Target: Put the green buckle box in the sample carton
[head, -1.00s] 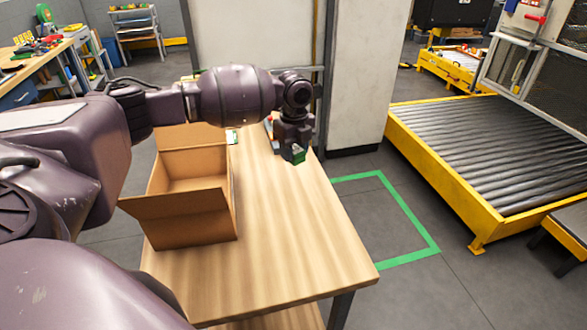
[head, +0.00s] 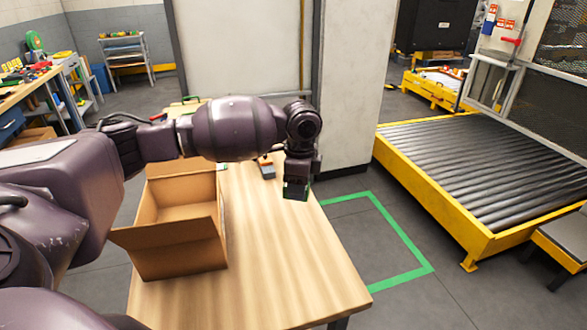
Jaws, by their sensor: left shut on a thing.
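The sample carton (head: 180,249) is an open brown cardboard box with its flaps out, standing upright on the left part of the wooden table. My left gripper (head: 296,191) is above the table's right side, to the right of the carton and apart from it, with its fingers pointing down. It is shut on the green buckle box (head: 286,188), of which only slivers of green show beside the dark fingers. The rest of the box is hidden. My right gripper is not in view.
The wooden table (head: 262,270) is clear in front and right of the carton. A pale pillar (head: 357,90) stands beyond the table, and a yellow-framed roller conveyor (head: 470,160) stands right.

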